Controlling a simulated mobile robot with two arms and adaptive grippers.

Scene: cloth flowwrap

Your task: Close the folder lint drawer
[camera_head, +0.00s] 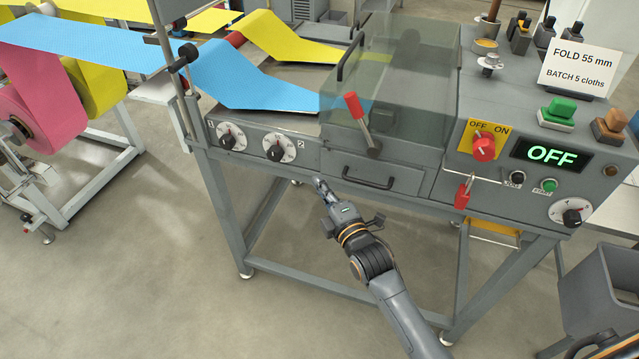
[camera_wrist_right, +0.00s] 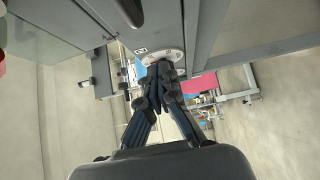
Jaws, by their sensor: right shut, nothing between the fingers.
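The lint drawer (camera_head: 404,181) is a grey front with a black bar handle (camera_head: 368,183), below the clear cover of the folding machine. I cannot tell clearly how far it stands out from the machine front. My right gripper (camera_head: 321,184) is shut and empty, just left of the drawer handle and apart from it, near the lower edge of the machine. In the right wrist view the shut fingers (camera_wrist_right: 160,72) point towards a white dial (camera_wrist_right: 158,56), and a dark handle shows at the top edge.
Two dials (camera_head: 231,136) sit left of the drawer. A red-handled lever (camera_head: 356,109) stands above it, and a red padlock tag (camera_head: 463,192) hangs to the right. The display (camera_head: 551,154) reads OFF. A grey bin (camera_head: 603,290) stands at lower right. Open floor lies in front.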

